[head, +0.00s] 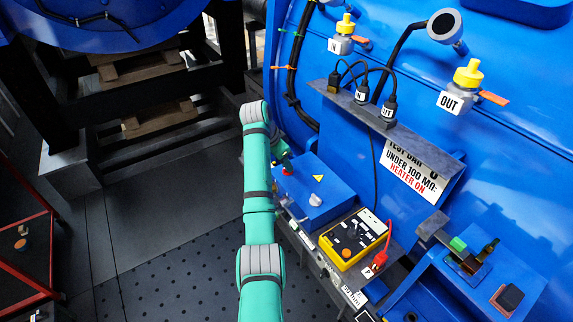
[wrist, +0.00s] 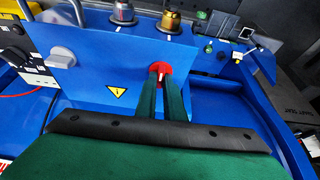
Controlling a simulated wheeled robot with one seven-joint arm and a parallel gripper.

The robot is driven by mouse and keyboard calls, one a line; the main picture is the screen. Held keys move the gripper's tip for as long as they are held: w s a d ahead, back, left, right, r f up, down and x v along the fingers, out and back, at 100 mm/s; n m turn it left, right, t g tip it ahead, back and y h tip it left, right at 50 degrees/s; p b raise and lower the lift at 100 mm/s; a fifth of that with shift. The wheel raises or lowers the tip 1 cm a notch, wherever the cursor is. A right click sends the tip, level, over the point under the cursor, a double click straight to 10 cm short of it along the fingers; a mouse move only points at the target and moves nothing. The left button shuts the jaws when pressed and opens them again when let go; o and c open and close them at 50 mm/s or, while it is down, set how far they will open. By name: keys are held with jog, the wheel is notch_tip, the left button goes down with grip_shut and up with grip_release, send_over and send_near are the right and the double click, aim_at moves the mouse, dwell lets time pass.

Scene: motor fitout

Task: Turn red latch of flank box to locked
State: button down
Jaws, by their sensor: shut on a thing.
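The flank box is the blue box (head: 327,188) with a yellow warning triangle; its face (wrist: 92,75) also fills the upper left of the wrist view. The red latch (wrist: 160,67) sits on that face, right of the triangle, with a pale handle or mark at its middle. My gripper (wrist: 162,84) has its two green fingers on either side of the latch's middle, shut on it. The fingers hide the latch's lower part.
A grey knob (wrist: 62,54) is on the same box, left of the triangle. Two round fittings (wrist: 122,14) stand above the face. A yellow meter (head: 349,240) with a red plug lies in front of the box. The dark floor at left is open.

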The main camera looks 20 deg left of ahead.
dwell(0.5)
jog(key=c, duration=1.9)
grip_release()
jog(key=shift+o, duration=0.2)
jog(key=v, duration=1.1)
